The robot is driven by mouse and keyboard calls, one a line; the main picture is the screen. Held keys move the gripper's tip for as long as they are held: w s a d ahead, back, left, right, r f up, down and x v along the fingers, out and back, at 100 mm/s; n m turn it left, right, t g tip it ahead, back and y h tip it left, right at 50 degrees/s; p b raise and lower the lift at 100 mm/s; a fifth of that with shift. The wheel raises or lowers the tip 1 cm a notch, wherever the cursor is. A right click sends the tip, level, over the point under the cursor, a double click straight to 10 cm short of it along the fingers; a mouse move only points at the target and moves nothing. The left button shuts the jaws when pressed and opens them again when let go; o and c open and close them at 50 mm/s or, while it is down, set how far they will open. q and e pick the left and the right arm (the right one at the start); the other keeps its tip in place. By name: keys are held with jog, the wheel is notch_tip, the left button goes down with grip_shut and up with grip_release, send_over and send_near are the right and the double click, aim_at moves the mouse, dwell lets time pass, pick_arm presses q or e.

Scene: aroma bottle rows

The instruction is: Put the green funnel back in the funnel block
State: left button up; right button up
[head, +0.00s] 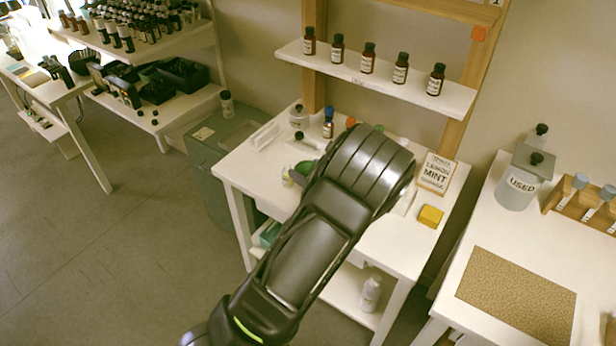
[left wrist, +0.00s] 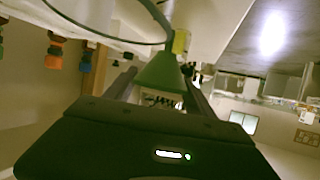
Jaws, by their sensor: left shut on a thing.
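The green funnel (head: 304,168) shows in the head view just beyond my left gripper, over the white table. In the left wrist view the green funnel (left wrist: 160,74) sits between the two fingers. My left gripper (head: 292,176) is shut on it; the fingers (left wrist: 158,92) also show in the wrist view. My arm covers much of the table middle. I cannot make out the funnel block; it may be behind my arm. My right gripper is not in view.
A clear round rim (left wrist: 110,30) crosses the wrist view.

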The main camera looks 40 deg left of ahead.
pick_arm(q)
notch_tip(320, 180, up, 7)
dwell(0.8)
